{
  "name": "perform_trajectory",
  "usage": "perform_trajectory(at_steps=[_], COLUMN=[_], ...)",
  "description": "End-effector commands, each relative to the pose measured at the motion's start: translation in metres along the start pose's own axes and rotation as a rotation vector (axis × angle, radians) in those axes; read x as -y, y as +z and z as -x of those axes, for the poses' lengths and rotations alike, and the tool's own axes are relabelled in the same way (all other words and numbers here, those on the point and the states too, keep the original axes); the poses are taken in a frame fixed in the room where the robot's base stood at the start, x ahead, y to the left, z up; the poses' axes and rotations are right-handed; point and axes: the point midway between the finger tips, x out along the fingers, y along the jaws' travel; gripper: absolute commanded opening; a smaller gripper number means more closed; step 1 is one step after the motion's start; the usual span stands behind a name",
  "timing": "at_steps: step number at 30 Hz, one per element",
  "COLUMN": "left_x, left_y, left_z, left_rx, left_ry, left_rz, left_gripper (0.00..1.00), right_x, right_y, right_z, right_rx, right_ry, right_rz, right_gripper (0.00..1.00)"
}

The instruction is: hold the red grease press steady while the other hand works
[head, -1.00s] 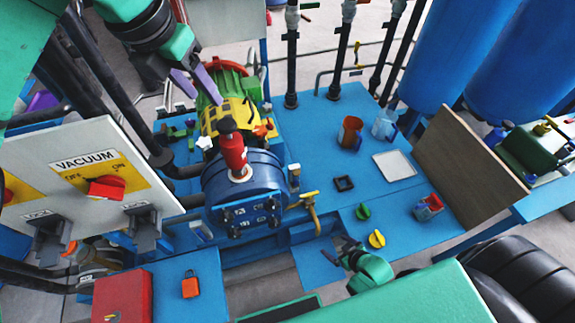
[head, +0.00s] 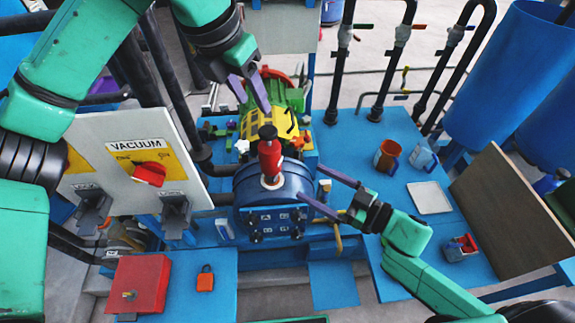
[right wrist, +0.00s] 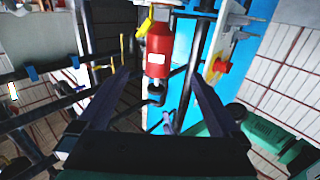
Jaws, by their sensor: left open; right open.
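The red grease press (head: 269,160) stands upright with a black knob on top, on the blue round vessel (head: 262,193). It also shows in the right wrist view (right wrist: 158,52), ahead of my right gripper. My right gripper (head: 310,181) is open, its purple fingers pointing left at the press. A gap remains between the fingertips and the press in the head view. In the right wrist view the press lines up between the two fingers. My left gripper (head: 254,106) is open, fingers pointing down, above and behind the press near the yellow part (head: 264,127). It is empty.
A white vacuum panel (head: 98,130) with a red knob (head: 149,174) stands left of the vessel. A red box (head: 139,284) and an orange padlock (head: 205,279) are front left. Cups (head: 388,154) and a white tray (head: 429,197) lie on the blue table at right.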

Motion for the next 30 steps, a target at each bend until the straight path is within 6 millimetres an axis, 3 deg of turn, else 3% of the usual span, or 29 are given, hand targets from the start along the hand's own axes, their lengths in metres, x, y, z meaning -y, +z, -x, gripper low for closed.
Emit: perform_trajectory(at_steps=[15,20,27,28,30], left_x=[0.0,0.0,0.0,0.0,0.0], left_y=[0.0,0.0,0.0,0.0,0.0], left_z=[0.0,0.0,0.0,0.0,0.0], left_rx=[0.0,0.0,0.0,0.0,0.0], left_ry=[0.0,0.0,0.0,0.0,0.0], left_rz=[0.0,0.0,0.0,0.0,0.0], left_gripper=[0.5,0.5,0.5,0.5,0.5], right_x=[-0.001,-0.001,-0.001,-0.001,-0.001], right_y=[-0.001,-0.001,0.0,0.0,0.0], right_z=[-0.117,-0.134,-0.136,-0.136,-0.136], right_rx=[-0.003,-0.001,0.001,0.001,0.001], right_ry=[0.002,0.002,0.002,0.002,0.002], right_rz=[0.002,0.002,0.001,0.001,0.001], right_gripper=[1.0,1.0,1.0,0.96,0.69])
